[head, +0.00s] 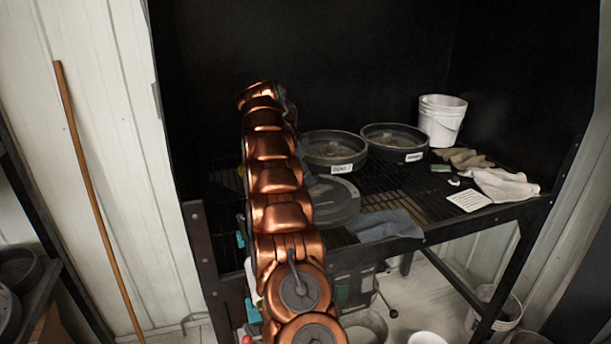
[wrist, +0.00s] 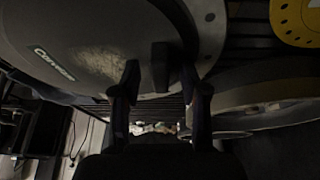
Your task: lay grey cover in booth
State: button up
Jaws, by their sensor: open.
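The grey cover (head: 338,203) is a round, flat disc. It lies on the black mesh shelf (head: 385,180) of the booth, partly hidden behind my arm in the head view. In the wrist view the grey cover (wrist: 95,35) fills the upper left, with a white label and a dark upright tab on it. My gripper (wrist: 163,90) is open, and the tab shows between its two fingers. I cannot tell whether the fingers touch it. In the head view the fingers are hidden by the arm.
Two round dark pans (head: 335,150) (head: 394,141) with white labels stand behind the cover. A white bucket (head: 441,120), gloves (head: 502,185) and a paper card (head: 469,200) are to the right. A grey-blue cloth (head: 385,225) lies at the shelf's front edge. A yellow part (wrist: 297,22) shows in the wrist view.

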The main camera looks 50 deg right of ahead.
jog(key=shift+r, duration=0.1)
jog(key=p+v, duration=1)
jog(key=v, duration=0.2)
jog(key=shift+p, duration=0.35)
jog(key=shift+s, duration=0.1)
dwell(0.4)
